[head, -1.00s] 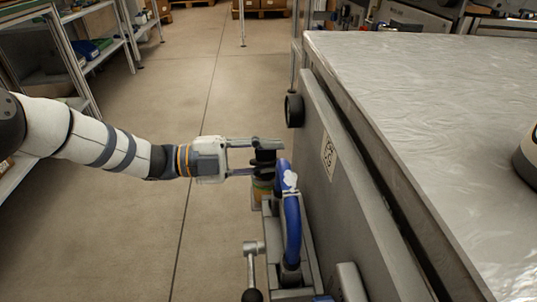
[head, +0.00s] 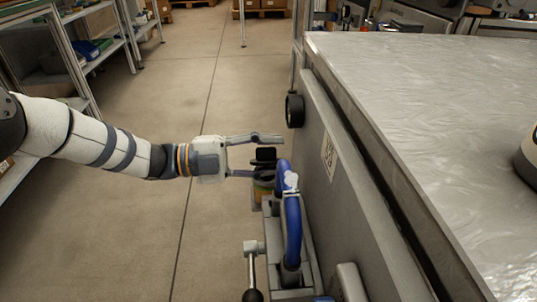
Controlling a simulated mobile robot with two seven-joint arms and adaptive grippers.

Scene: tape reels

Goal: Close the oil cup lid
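The oil cup (head: 262,186) is a small container with a greenish-yellow body, mounted beside the grey machine and partly hidden behind a blue curved handle. Its black lid (head: 265,155) shows above it; I cannot tell whether it is fully down. My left gripper (head: 268,155) reaches in from the left, its two fingers spread apart around the lid area. The upper finger lies beyond the lid and the lower finger is close to its near side. The gripper looks open, holding nothing. My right gripper is outside the view.
The blue handle (head: 291,225) stands close right of the cup. A lever with a black knob (head: 252,294) sits nearer. The grey machine side (head: 345,215) and a silver-topped table (head: 430,110) fill the right. The floor at left is free; shelves (head: 95,50) stand far left.

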